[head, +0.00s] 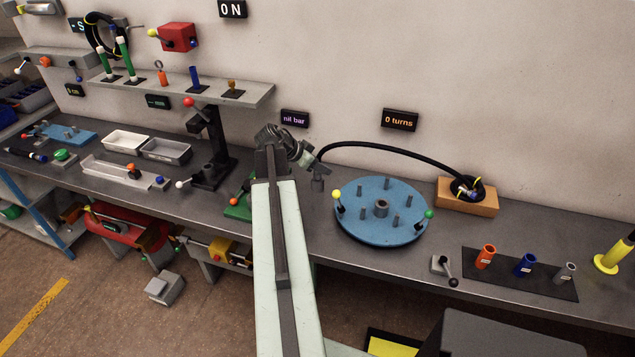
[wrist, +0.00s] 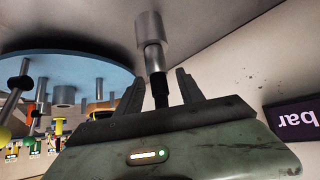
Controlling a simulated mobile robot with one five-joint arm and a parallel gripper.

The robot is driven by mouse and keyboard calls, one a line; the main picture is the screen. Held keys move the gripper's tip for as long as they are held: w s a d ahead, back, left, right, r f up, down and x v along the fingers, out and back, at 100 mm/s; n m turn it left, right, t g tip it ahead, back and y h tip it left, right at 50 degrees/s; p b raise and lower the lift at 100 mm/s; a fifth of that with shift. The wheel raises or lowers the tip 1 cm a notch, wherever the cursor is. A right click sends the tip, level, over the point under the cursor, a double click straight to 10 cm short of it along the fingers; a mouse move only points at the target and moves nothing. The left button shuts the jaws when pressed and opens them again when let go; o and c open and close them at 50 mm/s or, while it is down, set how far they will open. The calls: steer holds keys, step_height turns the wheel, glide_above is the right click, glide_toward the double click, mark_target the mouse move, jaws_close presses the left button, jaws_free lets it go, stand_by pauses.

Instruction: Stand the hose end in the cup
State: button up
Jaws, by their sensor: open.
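The black hose (head: 385,147) arches from a wooden block to my gripper (head: 316,166). A small grey cylinder, which looks like the cup (head: 318,185), is below the gripper at the bench; it also shows in the wrist view (wrist: 149,30). The metal hose end (wrist: 154,60) meets the cup's mouth in line with it and appears to stand in it; how deep is hidden. My gripper (wrist: 158,90) is open, with one finger on each side of the black hose just behind the metal end. I cannot tell whether a finger touches it.
A blue round plate (head: 366,232) with pegs lies right of the gripper. The wooden block (head: 484,204) stands behind it. Orange (head: 486,257), blue (head: 525,265) and grey (head: 567,273) cups stand on a black mat. A black stand (head: 212,150) is at the left.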

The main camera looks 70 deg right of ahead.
steer(key=shift+b+x, duration=0.3)
steer(key=shift+x, duration=0.75)
steer(key=shift+r, duration=0.1)
steer(key=shift+c, duration=0.7)
jaws_close()
step_height(320, 180, up, 10)
steer(key=p, duration=1)
